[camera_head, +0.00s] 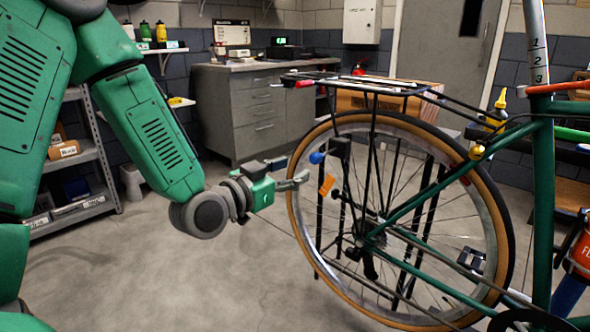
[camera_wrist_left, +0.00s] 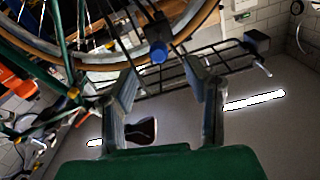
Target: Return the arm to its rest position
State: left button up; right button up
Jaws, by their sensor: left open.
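My left arm (camera_head: 160,140) is green and comes in from the left in the head view, stretched forward and down toward the bicycle. My left gripper (camera_head: 299,177) is open and sits just left of the rear wheel's tyre, at mid-height of the wheel. In the left wrist view, the two fingers of the gripper (camera_wrist_left: 162,95) stand apart with nothing held between them. A blue round knob (camera_wrist_left: 158,52) shows beyond the fingertips; it also shows in the head view (camera_head: 317,158). My right gripper is not in view.
The bicycle's rear wheel (camera_head: 500,215) and rack (camera_head: 375,86) stand close to the gripper. Shelves (camera_head: 75,205) stand at the left behind my arm, and a grey cabinet (camera_head: 237,110) at the back. The floor (camera_head: 180,275) below my arm is clear.

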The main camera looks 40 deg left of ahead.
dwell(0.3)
pick_arm(q)
jog(key=s+d+f+g, duration=0.2)
jog(key=s+f+g, duration=0.1)
jog(key=f, duration=0.5)
jog(key=s+d+f+g, duration=0.2)
jog(key=s+f+g, duration=0.1)
jog(key=f, duration=0.5)
jog(key=s+d+f+g, duration=0.2)
jog(key=s+f+g, duration=0.1)
jog(key=f, duration=0.5)
jog(key=s+d+f+n+g+y, duration=0.15)
jog(key=s+f+g, duration=0.25)
jog(key=s+f, duration=0.5)
jog(key=s+d+f+n+g, duration=0.1)
jog(key=s+d+f+g, duration=0.3)
jog(key=s, duration=0.9)
notch_tip(320, 180, up, 11)
jog(key=w+a+p, duration=0.1)
jog(key=p, duration=1.1)
jog(key=shift+w, duration=0.2)
jog(key=shift+w+a+f+m, duration=0.1)
jog(key=shift+w+m, duration=0.05)
jog(key=shift+m, duration=0.1)
